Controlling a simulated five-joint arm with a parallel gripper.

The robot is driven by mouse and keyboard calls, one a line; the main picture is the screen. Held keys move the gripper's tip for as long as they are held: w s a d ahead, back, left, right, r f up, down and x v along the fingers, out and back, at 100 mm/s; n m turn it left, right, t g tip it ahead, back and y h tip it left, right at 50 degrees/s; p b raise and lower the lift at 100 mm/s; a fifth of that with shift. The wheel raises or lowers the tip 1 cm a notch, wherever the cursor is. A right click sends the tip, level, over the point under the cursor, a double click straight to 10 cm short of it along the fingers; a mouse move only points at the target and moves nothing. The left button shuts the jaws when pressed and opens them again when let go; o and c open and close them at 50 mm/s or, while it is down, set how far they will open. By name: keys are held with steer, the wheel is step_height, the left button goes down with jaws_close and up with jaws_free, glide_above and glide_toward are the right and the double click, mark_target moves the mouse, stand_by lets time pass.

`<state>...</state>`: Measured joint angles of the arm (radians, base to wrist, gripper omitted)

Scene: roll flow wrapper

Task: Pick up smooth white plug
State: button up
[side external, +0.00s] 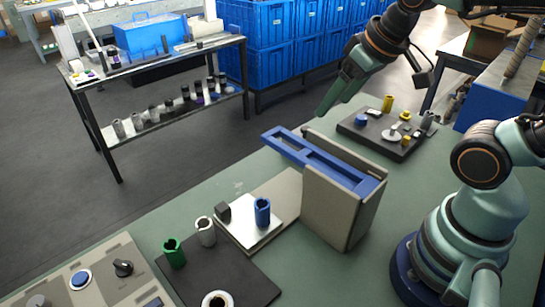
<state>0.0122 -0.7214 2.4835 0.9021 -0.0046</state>
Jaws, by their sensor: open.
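Three whitish parts show, and I cannot tell surely which is the smooth white plug. A pale hollow cylinder (205,232) stands upright on the near dark mat. A white ring-shaped part (217,300) is at the mat's front, cut off by the frame edge. A flat whitish disc with a raised centre (393,135) lies on the dark board at the right. My gripper (322,112) hangs tilted down-left above and behind the grey box, apart from all these parts. It is open, seen from the side, and nothing shows between its fingers.
A grey box with a blue top frame (345,170) stands mid-table. A green cylinder (174,253), a blue cylinder (262,212) and a dark block (223,212) are nearby. The dark board (352,128) holds yellow, blue and grey parts. A control panel (105,280) is front left.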

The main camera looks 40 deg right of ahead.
steer(key=w+d+f+m+g, duration=0.2)
steer(key=w+d+f+g, duration=0.15)
steer(key=d, duration=0.35)
steer(key=m+g, duration=0.1)
steer(key=g, duration=0.1)
glide_above(341, 151)
step_height(341, 151, down, 7)
step_height(341, 151, down, 12)
steer(key=shift+r, duration=0.1)
jaws_close()
